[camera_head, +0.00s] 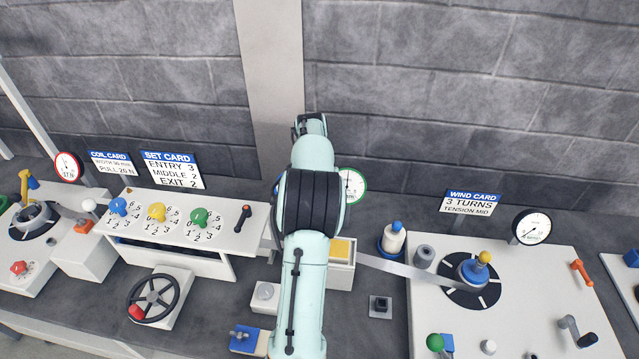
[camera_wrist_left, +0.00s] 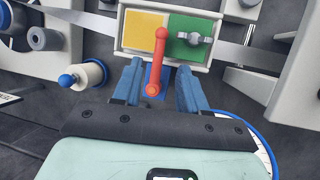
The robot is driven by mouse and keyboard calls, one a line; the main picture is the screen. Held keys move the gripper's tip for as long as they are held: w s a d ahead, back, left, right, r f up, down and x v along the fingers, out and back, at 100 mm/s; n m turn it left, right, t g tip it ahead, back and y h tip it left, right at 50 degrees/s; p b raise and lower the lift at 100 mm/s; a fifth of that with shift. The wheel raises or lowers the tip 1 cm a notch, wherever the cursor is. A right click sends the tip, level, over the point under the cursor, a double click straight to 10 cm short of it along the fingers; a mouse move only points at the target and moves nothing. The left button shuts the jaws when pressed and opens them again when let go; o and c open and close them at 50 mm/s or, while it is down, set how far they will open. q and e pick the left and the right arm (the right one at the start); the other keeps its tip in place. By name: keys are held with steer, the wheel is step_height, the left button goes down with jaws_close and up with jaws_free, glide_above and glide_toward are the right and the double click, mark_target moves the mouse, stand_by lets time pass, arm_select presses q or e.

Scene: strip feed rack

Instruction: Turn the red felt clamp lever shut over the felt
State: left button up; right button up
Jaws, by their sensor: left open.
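The red lever (camera_wrist_left: 160,55) shows in the left wrist view, with its round pivot end low on a blue mount (camera_wrist_left: 166,78). Its arm reaches up across the near rim of a white box, by the border between a yellow pad (camera_wrist_left: 143,32) and a green pad (camera_wrist_left: 186,50). My left gripper (camera_wrist_left: 160,67) is open, one blue finger each side of the lever; contact cannot be told. In the head view my left arm hides the lever and gripper; part of the yellow pad (camera_head: 339,248) shows. My right gripper is not in view.
A metal strip (camera_head: 400,267) runs from the box to the winding hub (camera_head: 473,272). A white spool with a blue top (camera_head: 393,237) stands nearby. To the left are a panel with coloured knobs (camera_head: 157,212) and a handwheel (camera_head: 153,298). A grey block wall stands behind.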

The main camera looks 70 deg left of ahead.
arm_select(q)
steer(key=p+v, duration=0.2)
steer(key=v, duration=0.7)
steer(key=shift+w+r, duration=0.2)
steer(key=shift+r, duration=0.1)
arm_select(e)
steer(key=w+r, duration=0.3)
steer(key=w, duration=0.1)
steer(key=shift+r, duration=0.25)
arm_select(q)
steer(key=shift+s+a, duration=0.1)
steer(key=shift+s, duration=0.05)
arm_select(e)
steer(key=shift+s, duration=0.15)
